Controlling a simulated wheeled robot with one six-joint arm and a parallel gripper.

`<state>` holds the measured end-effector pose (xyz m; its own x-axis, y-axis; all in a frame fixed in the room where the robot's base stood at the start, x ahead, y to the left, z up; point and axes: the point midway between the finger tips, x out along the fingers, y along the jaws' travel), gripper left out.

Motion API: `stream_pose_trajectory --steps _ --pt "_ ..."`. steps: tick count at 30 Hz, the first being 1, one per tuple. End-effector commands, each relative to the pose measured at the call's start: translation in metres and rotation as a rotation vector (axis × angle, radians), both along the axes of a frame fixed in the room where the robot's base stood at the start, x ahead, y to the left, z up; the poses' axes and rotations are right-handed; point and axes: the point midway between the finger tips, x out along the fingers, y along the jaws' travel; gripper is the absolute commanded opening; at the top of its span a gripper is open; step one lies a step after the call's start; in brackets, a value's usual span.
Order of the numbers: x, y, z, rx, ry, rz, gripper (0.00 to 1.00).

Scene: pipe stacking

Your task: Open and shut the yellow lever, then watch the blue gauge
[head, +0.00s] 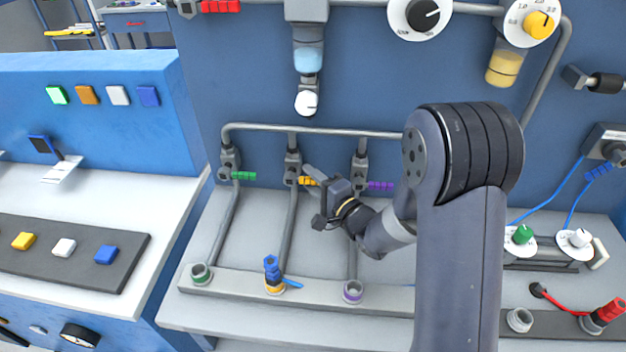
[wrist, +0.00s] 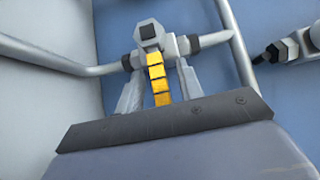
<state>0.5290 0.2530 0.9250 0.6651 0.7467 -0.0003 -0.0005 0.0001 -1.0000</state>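The yellow lever (head: 306,181) sticks out to the right of the middle pipe valve, on the blue back panel. It also shows in the wrist view (wrist: 158,82), segmented and pointing toward the camera. My gripper (wrist: 160,75) has one grey finger on each side of the lever, with narrow gaps visible, so it looks open around it. In the head view my gripper (head: 316,182) is at the lever's end. No dial is plainly a blue gauge. A vessel with blue liquid (head: 308,58) hangs above, with a small white dial (head: 307,103) under it.
A green lever (head: 244,176) is on the valve to the left and a purple lever (head: 381,186) on the one to the right. A black-centred dial (head: 420,14) and a yellow-centred dial (head: 538,24) are above. Pipes (head: 322,130) run close around the levers.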

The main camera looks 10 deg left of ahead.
Motion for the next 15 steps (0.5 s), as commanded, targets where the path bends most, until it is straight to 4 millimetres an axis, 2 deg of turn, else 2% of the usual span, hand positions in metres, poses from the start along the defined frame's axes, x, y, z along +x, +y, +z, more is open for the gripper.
stream_pose_trajectory --steps 2,15 --pt "-0.0001 -0.0002 0.0 0.0 0.0 0.0 0.34" --pt "-0.0001 -0.0004 0.0 0.0 0.0 0.0 0.0"
